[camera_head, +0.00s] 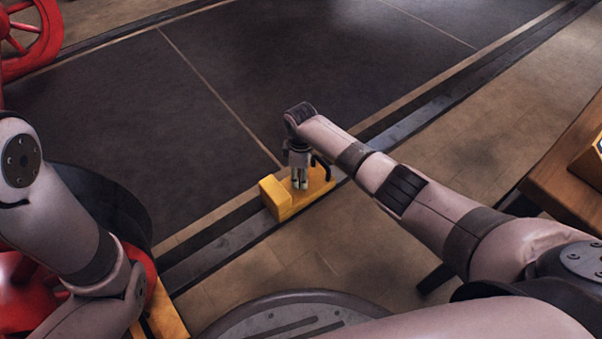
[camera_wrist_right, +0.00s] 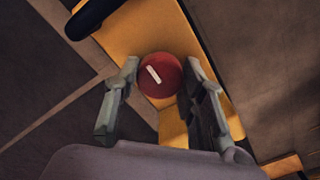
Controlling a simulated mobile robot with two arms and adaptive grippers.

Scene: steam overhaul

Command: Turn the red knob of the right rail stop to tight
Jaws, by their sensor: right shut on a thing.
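The right rail stop (camera_head: 279,196) is a yellow block on the dark rail in the head view, with a raised end at its left and a black curved handle (camera_head: 322,166) at its right. My right gripper (camera_head: 299,183) points down over its middle and hides the knob there. In the right wrist view the round red knob (camera_wrist_right: 160,74) has a white mark slanting from upper left to lower right. My right gripper (camera_wrist_right: 163,88) is shut on the knob, one finger on each side. The yellow body (camera_wrist_right: 162,30) shows around it. My left gripper is out of view.
A dark rail (camera_head: 225,240) runs diagonally across the floor beside a dark floor area (camera_head: 200,110). A red wheel (camera_head: 30,35) stands at the upper left. A wooden table (camera_head: 560,170) is at the right. The floor around the stop is clear.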

